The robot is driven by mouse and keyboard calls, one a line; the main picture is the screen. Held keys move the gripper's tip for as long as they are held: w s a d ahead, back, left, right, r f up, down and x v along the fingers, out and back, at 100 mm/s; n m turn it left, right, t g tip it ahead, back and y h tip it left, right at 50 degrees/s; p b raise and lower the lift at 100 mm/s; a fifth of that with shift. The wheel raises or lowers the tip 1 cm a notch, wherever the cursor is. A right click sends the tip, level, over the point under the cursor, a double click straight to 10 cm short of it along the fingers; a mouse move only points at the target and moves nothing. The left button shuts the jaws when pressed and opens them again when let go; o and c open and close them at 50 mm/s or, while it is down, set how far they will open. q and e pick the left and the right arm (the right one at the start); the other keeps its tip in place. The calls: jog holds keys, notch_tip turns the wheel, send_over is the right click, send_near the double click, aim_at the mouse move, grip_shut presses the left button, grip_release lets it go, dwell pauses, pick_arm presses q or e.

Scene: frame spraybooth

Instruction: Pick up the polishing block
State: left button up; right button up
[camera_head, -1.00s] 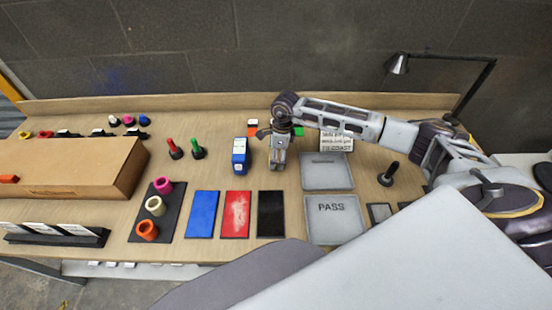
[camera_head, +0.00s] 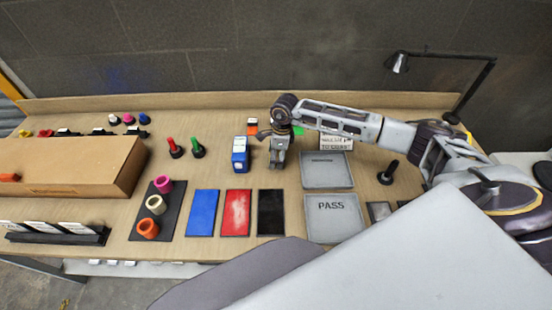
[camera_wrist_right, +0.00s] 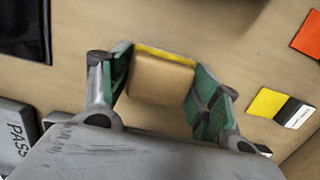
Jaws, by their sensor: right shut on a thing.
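The polishing block (camera_wrist_right: 163,82), a tan block with a yellow strip along one edge, sits between the green pads of my right gripper in the right wrist view. My right gripper (camera_wrist_right: 160,88) is shut on it, with one pad on each side. In the head view my right gripper (camera_head: 277,162) points down at the table behind the black panel and right of a blue box. The block cannot be made out there. I cannot tell whether it still touches the table. My left gripper is not in view.
A blue box (camera_head: 240,156) stands close left of the gripper. Blue (camera_head: 202,212), red (camera_head: 236,212) and black (camera_head: 271,212) panels lie in front. A grey tray (camera_head: 310,174) and a PASS tray (camera_head: 318,228) lie to the right. A cardboard box (camera_head: 70,165) stands left.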

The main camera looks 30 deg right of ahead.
jog(key=shift+r, duration=0.1)
jog(key=shift+c, duration=0.3)
jog(key=shift+r+b, duration=0.8)
jog(key=shift+r, duration=4.15)
jog(key=o, duration=0.5)
jog(key=c, duration=0.4)
jog(key=shift+f, duration=0.1)
